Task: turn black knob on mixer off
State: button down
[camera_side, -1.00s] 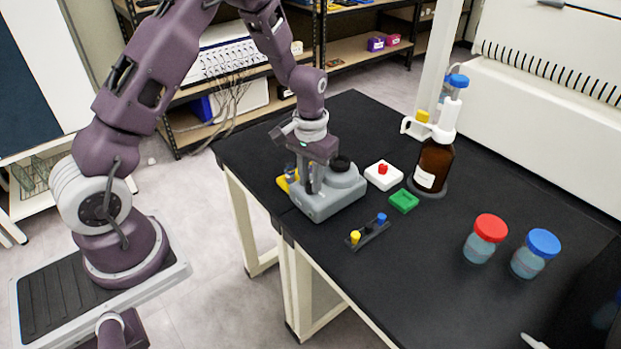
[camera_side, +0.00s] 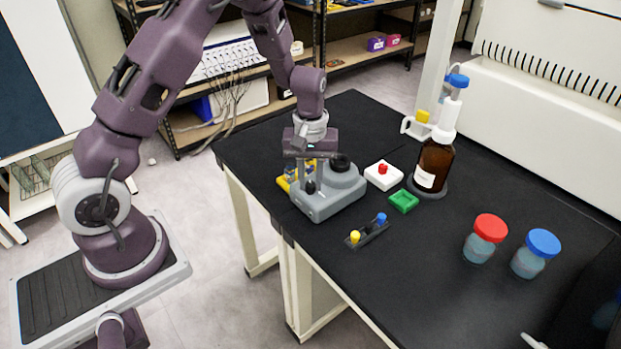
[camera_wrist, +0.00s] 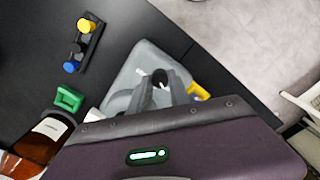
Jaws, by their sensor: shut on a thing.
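The grey mixer (camera_side: 335,198) stands near the left edge of the black table, with a black round top piece (camera_side: 341,161) and a black knob (camera_side: 310,187) low on its front. My gripper (camera_side: 309,181) points down over the front of the mixer, its fingers at the knob. In the wrist view the mixer body (camera_wrist: 146,55) lies below my gripper (camera_wrist: 163,84), and the dark knob (camera_wrist: 159,76) shows between the fingertips. My gripper is shut on the knob. The knob's pointer direction cannot be made out.
Right of the mixer are a white box with a red button (camera_side: 383,176), a green tray (camera_side: 403,201) and a brown bottle (camera_side: 434,165). A small rack with yellow and blue caps (camera_side: 368,233) lies in front. Red-lidded and blue-lidded jars stand farther right.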

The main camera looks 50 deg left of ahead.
aim_at(310, 184)
jog(key=shift+w, duration=0.1)
dwell(0.3)
jog(key=c, duration=1.2)
grip_release()
jog(key=shift+r, duration=0.15)
notch_tip(310, 184, up, 7)
jog(key=shift+f, duration=0.1)
